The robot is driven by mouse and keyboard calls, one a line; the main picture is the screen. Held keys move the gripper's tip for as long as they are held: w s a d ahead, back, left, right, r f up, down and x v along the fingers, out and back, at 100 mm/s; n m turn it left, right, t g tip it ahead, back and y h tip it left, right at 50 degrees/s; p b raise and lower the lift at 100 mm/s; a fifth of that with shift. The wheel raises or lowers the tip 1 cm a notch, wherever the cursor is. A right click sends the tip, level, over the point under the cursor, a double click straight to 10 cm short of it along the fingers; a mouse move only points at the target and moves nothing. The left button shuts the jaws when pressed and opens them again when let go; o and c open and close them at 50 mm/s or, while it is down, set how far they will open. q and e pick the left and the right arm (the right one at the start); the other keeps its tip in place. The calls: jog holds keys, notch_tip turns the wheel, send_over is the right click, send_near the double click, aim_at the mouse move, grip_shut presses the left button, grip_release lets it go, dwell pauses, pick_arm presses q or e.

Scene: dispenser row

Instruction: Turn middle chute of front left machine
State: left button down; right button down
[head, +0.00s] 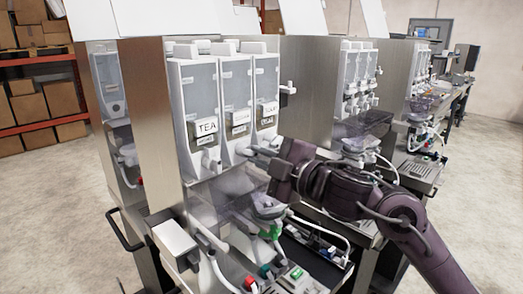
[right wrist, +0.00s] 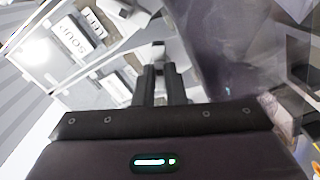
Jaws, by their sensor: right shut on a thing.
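The front left machine (head: 155,110) has three clear canisters side by side, with the label TEA (head: 206,127) on the left one. The middle canister (head: 236,92) has a white chute (head: 243,150) at its lower front. My right gripper (head: 262,158) reaches in from the right at chute height, with its fingers pointing left. In the right wrist view the fingers (right wrist: 161,82) are close together and shut on the pale chute end (right wrist: 158,48). The chute's exact angle is partly hidden by the fingers. My left gripper is not in view.
A label reading SOUP (right wrist: 76,48) shows in the right wrist view. Below the canisters are a clear mixing bowl (head: 267,206), hoses and a green part (head: 270,232). More machines (head: 355,85) stand behind to the right. Shelves with boxes (head: 35,110) are at the far left.

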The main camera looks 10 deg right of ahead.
jog(key=shift+m, duration=0.6)
jog(key=shift+f, duration=0.1)
jog(key=c, duration=1.5)
grip_release()
jog(key=b+v, duration=0.2)
jog(key=v, duration=0.5)
jog(key=shift+s+d, duration=0.2)
jog(key=shift+s, duration=0.15)
